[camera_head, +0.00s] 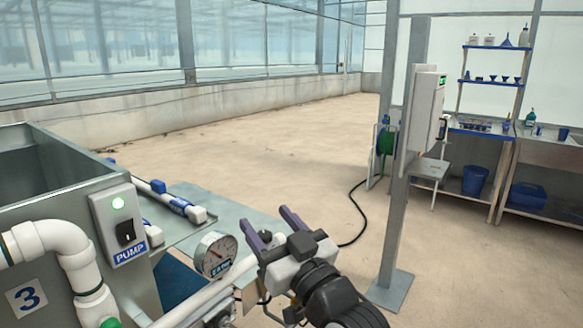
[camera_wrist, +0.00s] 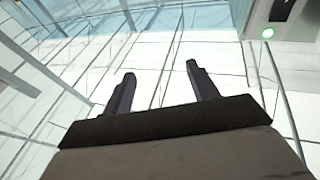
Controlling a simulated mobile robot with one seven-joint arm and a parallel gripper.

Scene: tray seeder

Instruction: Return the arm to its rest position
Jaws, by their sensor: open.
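My gripper (camera_head: 268,228) shows in the lower middle of the head view, its two purple-grey fingers apart with nothing between them. The dark wrist and forearm of my arm run down to the bottom edge. In the head view the fingers overlap the area just right of a round pressure gauge (camera_head: 216,254); I cannot tell the gap between them. In the wrist view the open fingers (camera_wrist: 158,85) point at the greenhouse glazing, with no object between them.
A grey tank (camera_head: 60,200) with a pump switch box (camera_head: 120,226) and white pipes (camera_head: 65,250) stands at left. A metal post (camera_head: 395,190) carries a control box (camera_head: 424,108) at right. A shelf (camera_head: 494,48) and workbench stand beyond. The floor (camera_head: 260,140) behind is clear.

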